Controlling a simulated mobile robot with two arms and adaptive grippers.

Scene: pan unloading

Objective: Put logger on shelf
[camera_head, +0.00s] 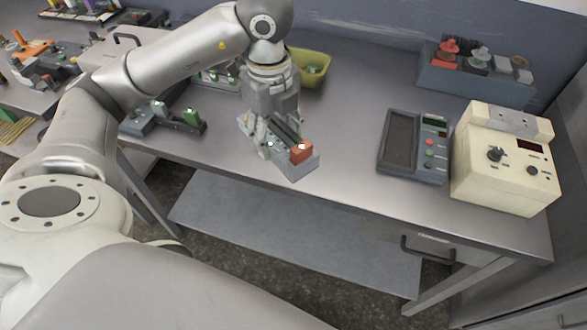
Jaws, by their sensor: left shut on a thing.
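My left gripper (272,138) points down near the front edge of the metal table (340,120). It is shut on a small grey device with a red block, which I take to be the logger (308,166). The fingers hide part of the logger, and I cannot tell whether it touches the table top. The lower shelf (290,232) is a bare grey board under the table. My right gripper is not in view.
A cream instrument with knobs (500,160) and a grey panel with a dark window (402,145) stand at the right. A yellow-green bin (316,65) and a grey rack (470,78) stand at the back. A small device with a green part (192,118) is at the left.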

